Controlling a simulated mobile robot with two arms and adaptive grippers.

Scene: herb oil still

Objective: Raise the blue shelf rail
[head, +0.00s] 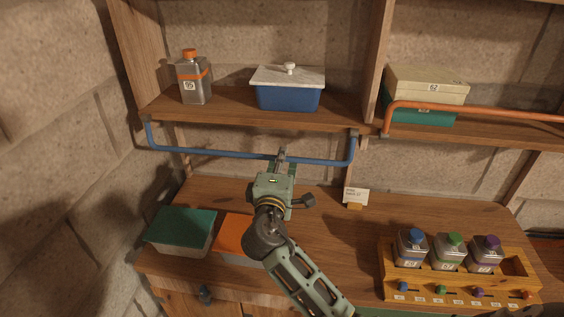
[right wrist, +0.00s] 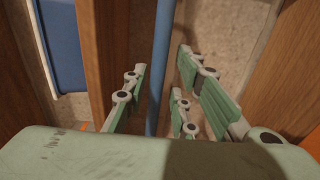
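The blue shelf rail (head: 222,153) hangs below the front edge of the left shelf in the head view, its two end arms pointing down from the shelf corners. My right gripper (head: 281,158) reaches up to the middle of its bar. In the right wrist view the blue bar (right wrist: 160,60) runs between the spread fingers of my right gripper (right wrist: 162,92), with a gap visible on either side. The gripper is open; I see no clear contact with the bar. My left gripper is not in view.
On the left shelf (head: 225,108) stand a bottle with an orange cap (head: 194,82) and a blue box with a pale lid (head: 288,92). An orange rail (head: 470,109) crosses in front of boxes at right. Below are a green-topped box (head: 182,230) and a bottle rack (head: 455,285).

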